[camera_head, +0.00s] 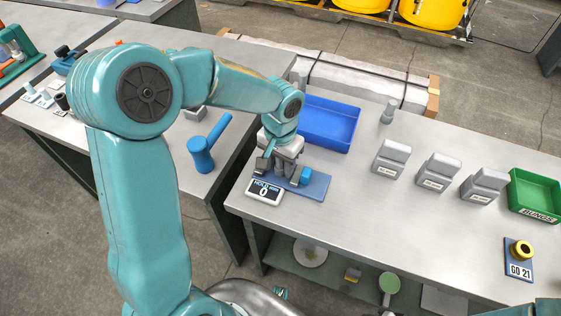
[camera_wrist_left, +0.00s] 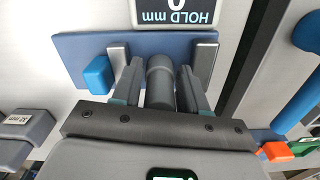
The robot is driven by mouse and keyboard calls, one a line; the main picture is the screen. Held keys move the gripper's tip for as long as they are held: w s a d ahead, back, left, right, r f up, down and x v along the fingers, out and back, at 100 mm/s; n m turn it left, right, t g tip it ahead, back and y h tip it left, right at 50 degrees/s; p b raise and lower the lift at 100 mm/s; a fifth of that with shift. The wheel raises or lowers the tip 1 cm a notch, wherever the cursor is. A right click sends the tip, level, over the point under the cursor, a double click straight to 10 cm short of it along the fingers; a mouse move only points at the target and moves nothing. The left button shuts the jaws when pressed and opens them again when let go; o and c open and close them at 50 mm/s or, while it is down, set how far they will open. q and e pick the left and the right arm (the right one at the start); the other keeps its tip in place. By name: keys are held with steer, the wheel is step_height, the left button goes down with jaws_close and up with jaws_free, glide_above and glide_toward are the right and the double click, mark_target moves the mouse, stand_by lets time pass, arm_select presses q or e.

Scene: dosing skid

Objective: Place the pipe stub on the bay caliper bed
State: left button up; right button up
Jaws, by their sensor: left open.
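The bay caliper bed is a flat blue plate (camera_head: 318,187) with a blue block (camera_head: 305,176) and two grey jaws, at the front left of the right-hand bench. In the left wrist view the bed (camera_wrist_left: 75,48) lies just beyond my fingers. My left gripper (camera_head: 279,172) points down over the bed. The grey cylindrical pipe stub (camera_wrist_left: 160,82) is between its open fingers (camera_wrist_left: 160,90), in line with the gap between the caliper jaws (camera_wrist_left: 207,60). I cannot tell whether the stub touches the bed. In the head view my gripper mostly hides the stub. My right gripper is not in view.
A display reading HOLD mm 0 (camera_head: 264,191) stands in front of the bed. A blue tray (camera_head: 327,123) is behind it. Several grey blocks (camera_head: 391,157), a green bin (camera_head: 535,194) and a GO 21 plate (camera_head: 519,270) are to the right. A blue handled tool (camera_head: 202,158) lies left.

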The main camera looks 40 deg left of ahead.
arm_select(q)
steer(key=shift+w+r, duration=0.1)
steer(key=shift+r, duration=0.5)
step_height(320, 180, up, 11)
steer(key=shift+r+p, duration=0.1)
steer(key=shift+p, duration=0.3)
